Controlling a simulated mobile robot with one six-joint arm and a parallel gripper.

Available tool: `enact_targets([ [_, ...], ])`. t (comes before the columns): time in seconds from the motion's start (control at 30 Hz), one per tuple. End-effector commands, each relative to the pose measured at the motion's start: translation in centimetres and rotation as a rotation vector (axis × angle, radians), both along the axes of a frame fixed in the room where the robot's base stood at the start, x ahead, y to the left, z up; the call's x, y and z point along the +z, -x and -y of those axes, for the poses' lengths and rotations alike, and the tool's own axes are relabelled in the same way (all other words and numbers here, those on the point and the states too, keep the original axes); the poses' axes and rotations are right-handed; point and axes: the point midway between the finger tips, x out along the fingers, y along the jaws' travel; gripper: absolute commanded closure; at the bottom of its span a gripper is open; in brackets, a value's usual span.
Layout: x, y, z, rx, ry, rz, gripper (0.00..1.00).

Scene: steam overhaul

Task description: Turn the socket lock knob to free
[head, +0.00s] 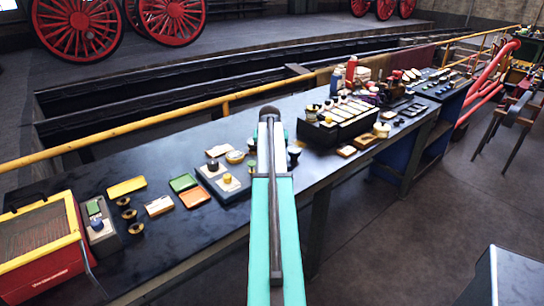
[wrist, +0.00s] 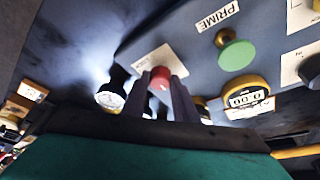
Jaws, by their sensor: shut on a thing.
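In the wrist view a small red knob (wrist: 160,74) with a pale mark stands on a dark panel, in front of a pale label plate (wrist: 146,62). I take it for the socket lock knob; its label is not readable. My gripper (wrist: 161,86) has its two dark fingers on either side of the knob and is shut on it. The knob's setting cannot be read. In the head view my teal arm reaches over the long bench and hides the gripper and this knob.
A green knob (wrist: 237,55) under a PRIME label, a counter reading 00 (wrist: 246,97) and a white-faced gauge (wrist: 110,96) sit close by. The bench (head: 180,236) carries a red box (head: 40,251), coloured trays and several small controls. A yellow rail (head: 150,121) runs behind it.

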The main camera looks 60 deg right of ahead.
Motion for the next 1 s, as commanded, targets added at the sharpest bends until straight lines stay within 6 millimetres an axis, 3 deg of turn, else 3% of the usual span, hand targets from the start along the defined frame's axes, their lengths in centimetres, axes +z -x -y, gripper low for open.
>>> enact_targets([
  [0.03,0.0,0.1,0.0,0.0,0.0,-0.004,0.96],
  [0.07,0.0,0.1,0.0,0.0,0.0,-0.004,0.72],
  [0.17,0.0,0.1,0.0,0.0,0.001,-0.003,0.55],
  [0.67,0.5,0.1,-0.2,0.0,0.001,0.0,0.55],
  [1.0,3.4,0.6,-1.3,0.0,0.002,0.0,0.55],
])
